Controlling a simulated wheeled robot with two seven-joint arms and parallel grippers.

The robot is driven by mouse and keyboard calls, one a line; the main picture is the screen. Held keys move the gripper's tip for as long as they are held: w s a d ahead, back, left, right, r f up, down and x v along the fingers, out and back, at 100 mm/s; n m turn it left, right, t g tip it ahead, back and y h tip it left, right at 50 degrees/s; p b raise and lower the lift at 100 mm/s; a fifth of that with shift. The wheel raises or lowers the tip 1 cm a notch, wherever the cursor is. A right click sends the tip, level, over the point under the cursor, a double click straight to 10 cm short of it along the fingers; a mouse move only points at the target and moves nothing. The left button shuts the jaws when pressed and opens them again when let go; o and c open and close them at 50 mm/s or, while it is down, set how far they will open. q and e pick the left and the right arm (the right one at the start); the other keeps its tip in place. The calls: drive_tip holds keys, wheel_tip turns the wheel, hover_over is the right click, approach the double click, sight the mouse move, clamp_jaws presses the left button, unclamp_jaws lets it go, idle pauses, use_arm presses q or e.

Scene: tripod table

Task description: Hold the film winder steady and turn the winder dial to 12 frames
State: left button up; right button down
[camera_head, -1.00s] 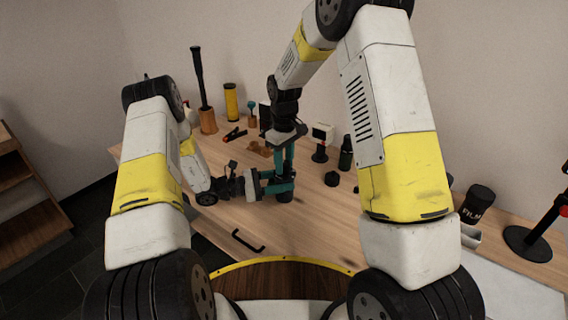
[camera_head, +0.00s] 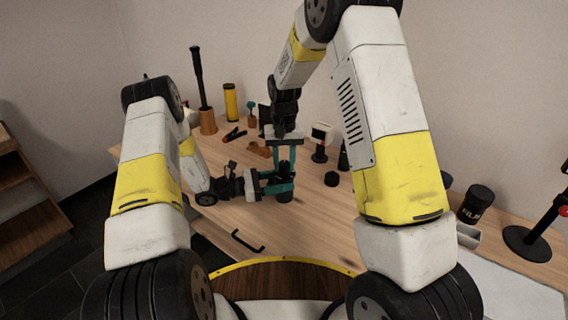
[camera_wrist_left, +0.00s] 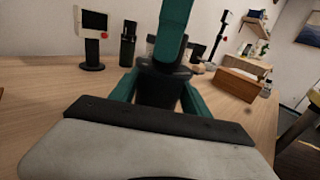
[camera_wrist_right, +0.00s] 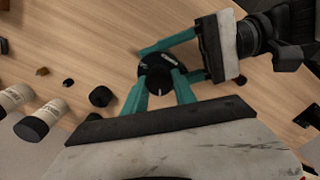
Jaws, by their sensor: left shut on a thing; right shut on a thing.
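The film winder (camera_head: 285,195) stands upright on the wooden table as a dark, round body, mostly hidden by teal fingers in the head view. Its round black dial (camera_wrist_right: 155,78) with small white marks faces up in the right wrist view; I cannot read the setting. My left gripper (camera_head: 278,186) comes in from the left and is shut on the winder's body (camera_wrist_left: 163,85). My right gripper (camera_wrist_right: 160,85) reaches down from above, its teal fingers shut on the dial at the top.
A black film canister (camera_head: 476,203) is farther right. A yellow cylinder (camera_head: 231,102) and a wooden block with a black rod (camera_head: 207,122) stand behind. The table front is mostly clear.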

sight(284, 162)
drive_tip(key=shift+m, duration=0.3)
drive_tip(key=c, duration=1)
unclamp_jaws()
wheel_tip(284, 162, up, 12)
